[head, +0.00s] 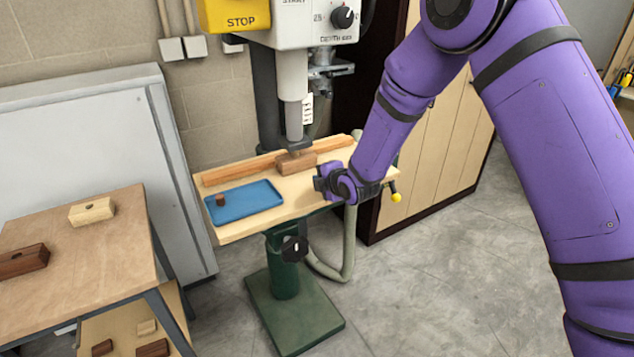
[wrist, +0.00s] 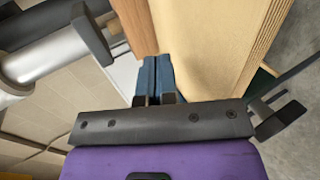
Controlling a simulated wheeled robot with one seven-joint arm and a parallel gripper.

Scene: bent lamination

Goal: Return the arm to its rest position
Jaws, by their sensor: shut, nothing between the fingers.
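My gripper (head: 318,183) is at the front right of the drill press table (head: 262,224), pointing left across it. It is shut and empty; its two bluish fingers lie side by side in the wrist view (wrist: 156,64). A brown wooden block (head: 297,163) sits on the drill press table under the chuck, a little behind and left of my gripper and apart from it. My purple arm reaches in from the right side of the head view.
A blue tray (head: 262,197) holding a small dark brown piece (head: 220,200) lies left of my gripper. The drill press head (head: 292,95) and a wooden fence (head: 222,175) stand behind. A side table (head: 95,245) with two blocks is at left. Open floor (head: 450,270) lies at right.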

